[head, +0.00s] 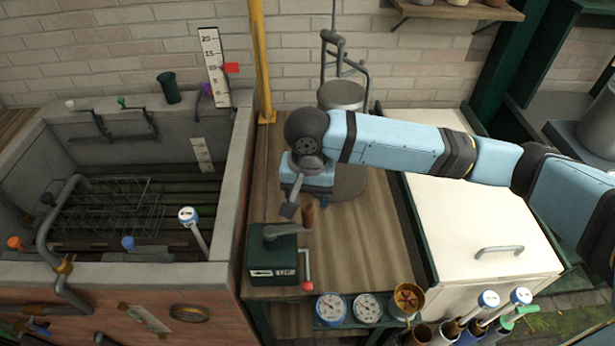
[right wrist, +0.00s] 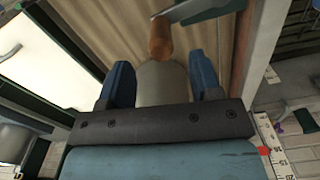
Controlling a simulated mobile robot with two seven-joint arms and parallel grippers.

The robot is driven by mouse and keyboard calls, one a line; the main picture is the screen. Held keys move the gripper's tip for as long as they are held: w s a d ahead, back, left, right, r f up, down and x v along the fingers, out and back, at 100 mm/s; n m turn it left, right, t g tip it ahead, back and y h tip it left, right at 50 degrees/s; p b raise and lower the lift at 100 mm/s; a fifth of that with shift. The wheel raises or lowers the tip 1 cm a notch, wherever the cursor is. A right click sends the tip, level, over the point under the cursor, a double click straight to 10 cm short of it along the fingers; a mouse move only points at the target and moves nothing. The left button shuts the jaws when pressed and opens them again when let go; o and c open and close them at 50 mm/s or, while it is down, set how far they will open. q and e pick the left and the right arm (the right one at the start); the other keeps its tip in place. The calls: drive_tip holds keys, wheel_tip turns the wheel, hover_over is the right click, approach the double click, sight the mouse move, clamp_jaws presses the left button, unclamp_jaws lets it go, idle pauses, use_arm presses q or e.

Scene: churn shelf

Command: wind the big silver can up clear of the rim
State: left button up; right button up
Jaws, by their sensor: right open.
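The big silver can (head: 341,96) stands at the back of the wooden bench, under a grey hanger frame; my right arm crosses in front of its middle. A green winch box (head: 273,262) sits at the bench's near left, with a crank arm and an upright brown wooden grip (head: 308,216). My right gripper (head: 309,200) points down just above and behind that grip. In the right wrist view its blue fingers (right wrist: 162,80) are spread, and the wooden grip (right wrist: 160,38) lies just beyond them, not clasped. A grey rounded shape shows between the fingers; I cannot tell what it is. My left gripper is out of view.
A stone tank (head: 225,200) with wire racks stands left, a ruler with red marker (head: 212,65) behind it. A yellow post (head: 262,60) rises at the bench's back. A red-handled lever (head: 307,272) and gauges (head: 331,308) are in front. A white chest (head: 470,215) stands right.

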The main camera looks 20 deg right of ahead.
sight(308, 216)
wheel_tip(308, 216, down, 7)
drive_tip(key=shift+f, duration=0.1)
drive_tip(key=shift+c, duration=0.4)
